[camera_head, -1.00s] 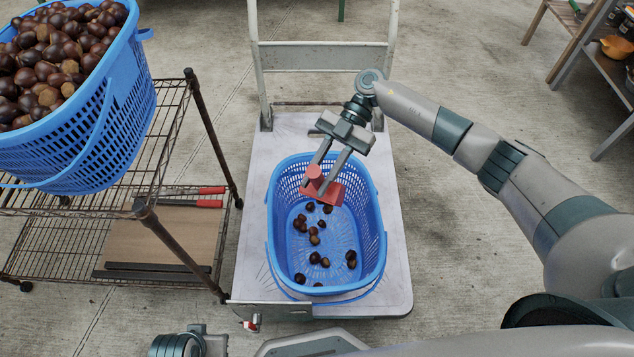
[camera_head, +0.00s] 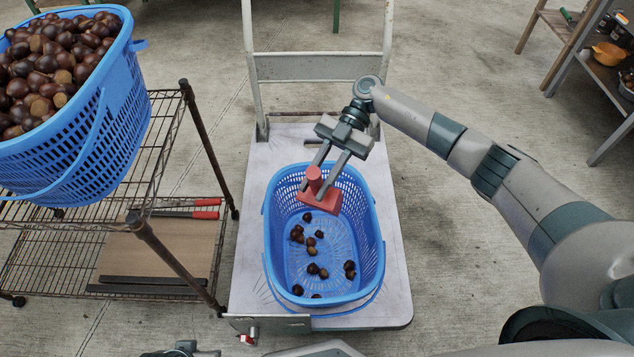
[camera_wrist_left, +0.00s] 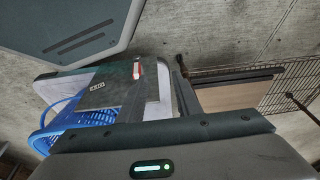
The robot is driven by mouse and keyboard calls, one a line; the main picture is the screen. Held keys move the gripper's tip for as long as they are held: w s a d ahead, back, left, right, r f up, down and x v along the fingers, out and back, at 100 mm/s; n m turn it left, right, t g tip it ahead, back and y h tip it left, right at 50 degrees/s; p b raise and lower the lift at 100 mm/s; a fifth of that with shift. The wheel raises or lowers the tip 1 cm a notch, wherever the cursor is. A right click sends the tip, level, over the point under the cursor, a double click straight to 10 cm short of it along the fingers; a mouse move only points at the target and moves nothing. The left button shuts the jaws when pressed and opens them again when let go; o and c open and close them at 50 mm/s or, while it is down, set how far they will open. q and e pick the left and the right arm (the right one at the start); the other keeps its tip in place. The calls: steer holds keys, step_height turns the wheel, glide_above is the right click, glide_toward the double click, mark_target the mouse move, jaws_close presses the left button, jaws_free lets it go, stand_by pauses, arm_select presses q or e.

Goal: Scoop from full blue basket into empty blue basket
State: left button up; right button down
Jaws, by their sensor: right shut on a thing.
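The full blue basket (camera_head: 85,150) stands on the wire rack at the left, heaped with brown chestnuts (camera_head: 55,62). The other blue basket (camera_head: 375,258) stands on the flat cart in the middle, with several chestnuts (camera_head: 312,251) scattered on its bottom. My right gripper (camera_head: 326,178) is shut on the handle of a red scoop (camera_head: 320,199), over the far part of the cart basket. I cannot see any chestnuts in the scoop. My left gripper (camera_wrist_left: 165,95) shows partly in the left wrist view, its jaw state unclear. That view also catches the cart basket (camera_wrist_left: 85,115).
The cart (camera_head: 398,290) has an upright push handle (camera_head: 320,67) at its far end. The wire rack (camera_head: 165,150) stands close to the cart's left, with red-handled tools (camera_head: 205,208) on its lower shelf. Shelving (camera_head: 600,85) stands at the upper right. The floor between is clear.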

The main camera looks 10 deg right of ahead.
arm_select(q)
steer(key=shift+f, duration=0.15)
